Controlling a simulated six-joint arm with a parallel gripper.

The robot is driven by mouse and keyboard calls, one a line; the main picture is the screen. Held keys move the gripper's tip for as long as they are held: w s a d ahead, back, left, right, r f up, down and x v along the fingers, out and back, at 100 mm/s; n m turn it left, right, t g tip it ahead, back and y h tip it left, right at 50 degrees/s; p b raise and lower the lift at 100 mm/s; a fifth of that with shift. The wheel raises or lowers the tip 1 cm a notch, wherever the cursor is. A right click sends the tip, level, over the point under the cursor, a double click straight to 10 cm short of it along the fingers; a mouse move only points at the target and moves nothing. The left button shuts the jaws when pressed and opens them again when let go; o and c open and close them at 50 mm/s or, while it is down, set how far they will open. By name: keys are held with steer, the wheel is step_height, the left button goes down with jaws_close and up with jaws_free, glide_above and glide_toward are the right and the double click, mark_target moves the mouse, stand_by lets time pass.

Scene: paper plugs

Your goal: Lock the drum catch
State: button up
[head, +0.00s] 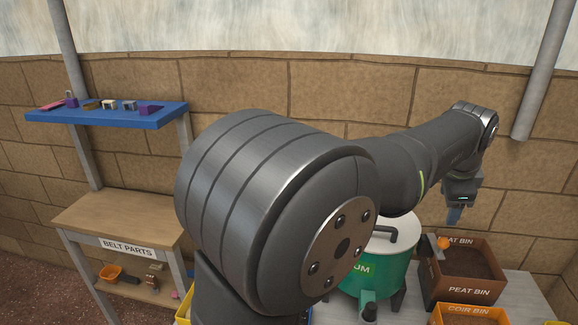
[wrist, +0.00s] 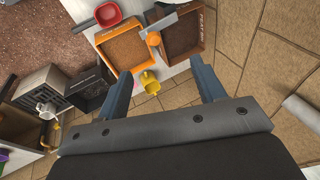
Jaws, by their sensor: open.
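The green drum (head: 390,278) with a pale lid stands in the head view at lower right, partly hidden behind my arm. An orange knob (head: 443,243) shows beside it, at the left edge of the peat bin. The wrist view also shows an orange knob (wrist: 153,39) near a grey bar; I cannot tell whether this is the drum catch or how it is set. My gripper (head: 454,214) is above the peat bin, right of the drum, pointing down. In the wrist view its two blue fingers (wrist: 163,83) are wide apart with nothing between them.
The peat bin (head: 428,272) and coir bin (head: 470,309) stand close to the drum. A yellow can (wrist: 150,84) and a red bowl (wrist: 107,15) show in the wrist view. A blue shelf (head: 105,116) and wooden bench (head: 120,216) are at left.

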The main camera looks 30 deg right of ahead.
steer(key=c, duration=0.7)
steer(key=shift+s+d+f, duration=0.15)
steer(key=shift+s+f, duration=0.05)
steer(key=shift+f, duration=0.05)
steer(key=c, duration=0.4)
steer(key=s+d+f+m+h, duration=0.1)
steer(key=s+f, duration=0.1)
steer(key=s+d+f+m+g+h, duration=0.1)
steer(key=s+d+f, duration=0.1)
steer(key=s+d+f+m+h, duration=0.1)
steer(key=s+d+f, duration=0.1)
steer(key=shift+f, duration=0.15)
jaws_close()
steer(key=s+d+f+m+h, duration=0.2)
steer(key=s+f+h, duration=0.2)
steer(key=s+f, duration=0.15)
steer(key=w+a+f+m+t+h, duration=0.1)
steer(key=a+f+t+h, duration=0.3)
steer(key=a, duration=0.5)
steer(key=shift+w+m+t+h, duration=0.4)
steer(key=shift+w+t, duration=0.25)
steer(key=shift+t, duration=0.15)
steer(key=shift+a, duration=0.1)
